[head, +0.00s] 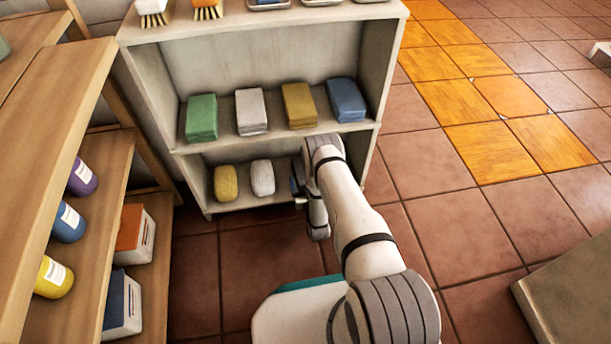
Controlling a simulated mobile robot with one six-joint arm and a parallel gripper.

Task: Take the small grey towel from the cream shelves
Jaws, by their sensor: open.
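The cream shelves (277,139) stand against the back wall. On their lower shelf lies a small, rounded grey towel (262,178), with a small yellow towel (225,183) to its left. On the shelf above is a larger folded grey towel (251,111), between a green one (201,118) and a mustard one (299,106). My gripper (298,190) is open, at the front of the lower shelf, just right of the small grey towel and apart from it. My arm hides most of the gripper and the lower shelf's right end.
A blue folded towel (346,100) lies at the right of the upper shelf. Brushes (208,9) and trays stand on top. A wooden rack (119,223) with bottles and boxes stands close on the left. Tiled floor (470,215) is open to the right.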

